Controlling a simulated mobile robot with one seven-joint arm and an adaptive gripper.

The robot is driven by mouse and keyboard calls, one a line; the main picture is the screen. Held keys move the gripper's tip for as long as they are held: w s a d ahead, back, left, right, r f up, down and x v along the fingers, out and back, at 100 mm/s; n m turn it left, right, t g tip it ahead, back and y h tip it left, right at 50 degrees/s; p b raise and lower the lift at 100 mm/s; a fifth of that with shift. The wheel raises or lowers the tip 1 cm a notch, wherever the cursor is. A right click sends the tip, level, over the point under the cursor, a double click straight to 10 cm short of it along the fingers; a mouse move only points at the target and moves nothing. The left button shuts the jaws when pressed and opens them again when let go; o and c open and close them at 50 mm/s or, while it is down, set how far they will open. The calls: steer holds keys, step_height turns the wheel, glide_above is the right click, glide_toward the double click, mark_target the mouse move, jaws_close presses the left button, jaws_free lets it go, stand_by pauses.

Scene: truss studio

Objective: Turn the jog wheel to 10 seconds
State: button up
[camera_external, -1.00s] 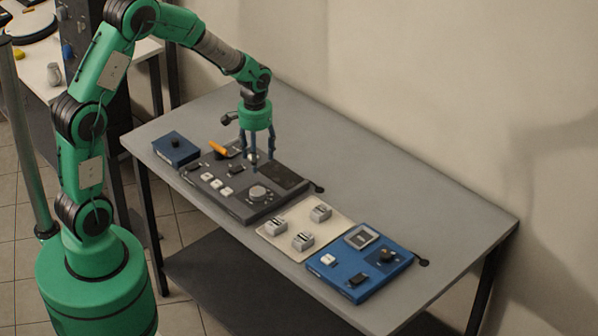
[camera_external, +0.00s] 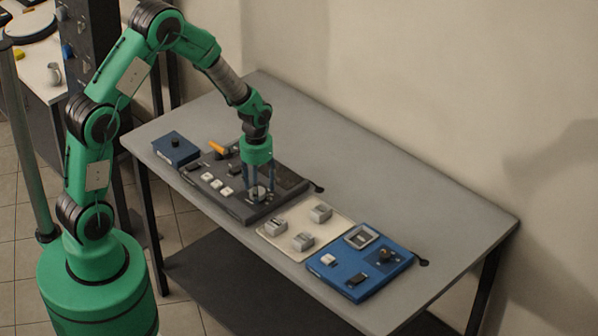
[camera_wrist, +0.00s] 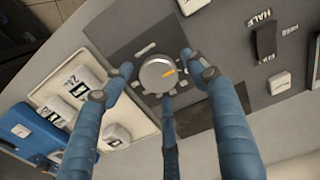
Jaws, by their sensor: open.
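In the external view the dial (camera_external: 257,192) sits at the panel's front right and is partly hidden by my fingers. My gripper (camera_external: 259,195) is above the dial with its blue fingers pointing down. In the wrist view my gripper (camera_wrist: 160,85) has its three fingers spread around the dial, with visible gaps on the sides. I cannot tell whether any finger touches it. Small tick marks around the dial are too small to read.
The same panel holds white buttons (camera_external: 219,184), an orange-handled lever (camera_external: 217,147) and a black rocker switch (camera_wrist: 266,40). A cream board (camera_external: 330,231) with grey blocks and a blue panel (camera_external: 350,285) lie to the right. A small blue box (camera_external: 176,150) is at the left. The table's back is clear.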

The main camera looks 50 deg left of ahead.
steer(key=c, duration=1.2)
steer(key=shift+o, duration=0.2)
steer(key=shift+w+r+m+p, duration=0.1)
steer(key=shift+m+p, duration=0.25)
steer(key=shift+m, duration=1.1)
steer(key=shift+w+r+m+p, duration=0.1)
steer(key=shift+m+p, duration=0.25)
steer(key=shift+m, duration=1.1)
steer(key=o, duration=1.2)
steer(key=shift+w, duration=0.1)
steer(key=shift+c, duration=0.2)
steer(key=shift+f, duration=0.1)
